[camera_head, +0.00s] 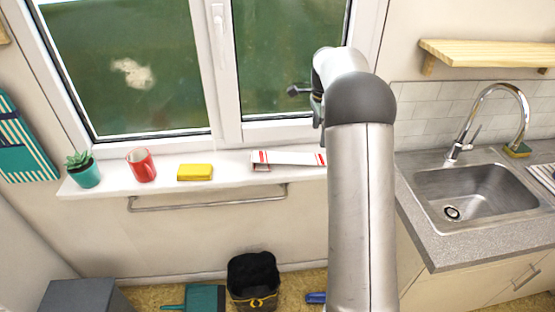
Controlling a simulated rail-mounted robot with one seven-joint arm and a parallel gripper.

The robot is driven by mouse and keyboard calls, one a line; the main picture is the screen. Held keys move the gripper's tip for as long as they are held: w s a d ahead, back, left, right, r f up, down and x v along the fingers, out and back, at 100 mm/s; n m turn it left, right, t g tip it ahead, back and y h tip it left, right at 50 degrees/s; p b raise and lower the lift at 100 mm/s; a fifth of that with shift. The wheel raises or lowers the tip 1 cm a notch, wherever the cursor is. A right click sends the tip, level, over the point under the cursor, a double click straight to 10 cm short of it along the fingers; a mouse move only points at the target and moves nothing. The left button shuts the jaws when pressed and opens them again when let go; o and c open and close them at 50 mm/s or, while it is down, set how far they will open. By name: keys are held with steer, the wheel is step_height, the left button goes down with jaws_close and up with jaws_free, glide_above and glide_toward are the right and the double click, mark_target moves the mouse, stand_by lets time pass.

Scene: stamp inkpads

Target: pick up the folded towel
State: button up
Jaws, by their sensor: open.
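A white folded towel with red stripes (290,158) lies flat on the white windowsill (225,165). My arm stands in front of the right end of the sill and hides part of that end, so the towel's right edge may be partly covered. My gripper (319,112) is seen small and edge-on at the far end of the arm, above the towel's right part and apart from it in the picture. It is open, and nothing shows between its fingers.
A metal rail (207,207) runs below the sill. The window is behind. A sink (470,197) with a tap (497,95) is at right, under a wooden shelf (490,52).

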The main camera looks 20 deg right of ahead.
glide_above(317, 159)
steer(key=f, duration=0.3)
steer(key=f+p, duration=0.1)
steer(key=f, duration=0.1)
steer(key=shift+s+a+f, duration=0.2)
steer(key=shift+s, duration=0.05)
steer(key=f, duration=0.1)
steer(key=f+p, duration=0.1)
steer(key=f, duration=0.2)
steer(key=shift+w+d+f+p, duration=0.15)
steer(key=shift+w+d+p, duration=0.05)
steer(key=shift+w+p, duration=0.15)
steer(key=shift+f, duration=0.4)
steer(key=shift+f, duration=0.15)
steer(key=c, duration=1.1)
